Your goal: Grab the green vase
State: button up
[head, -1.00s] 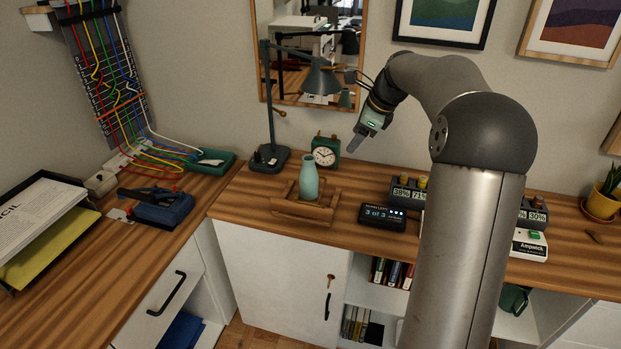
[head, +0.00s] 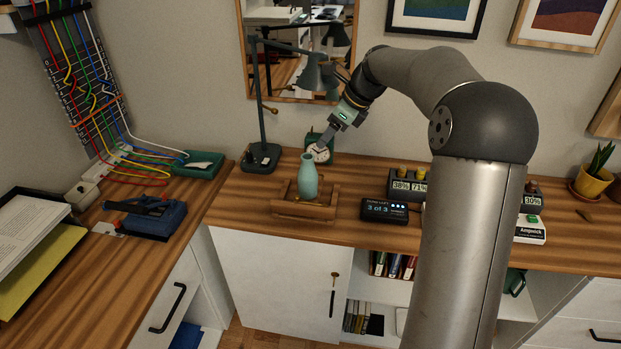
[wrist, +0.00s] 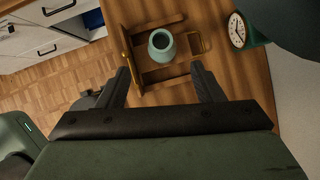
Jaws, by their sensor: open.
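The green vase (head: 308,178) stands upright in a wooden tray (head: 290,208) on the desk in the head view. In the wrist view I look down on the mouth of the vase (wrist: 161,45), just beyond my fingertips and between their lines. My gripper (head: 325,140) is above the vase and slightly to its right in the head view, tilted down toward it. In the wrist view its two fingers (wrist: 159,76) are spread wide with nothing between them. The vase and the fingers look apart.
A green alarm clock (head: 319,148) stands close behind the vase. A desk lamp (head: 262,150) rises behind left, its head (head: 308,75) near my arm. A small display (head: 385,209) stands right of the tray. Desk space left of the tray is clear.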

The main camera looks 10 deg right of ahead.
aim_at(309, 157)
jog(key=x, duration=1.3)
jog(key=shift+w+a+f+p, duration=0.15)
jog(key=shift+w+a+p, duration=0.05)
jog(key=shift+p, duration=0.2)
grip_shut()
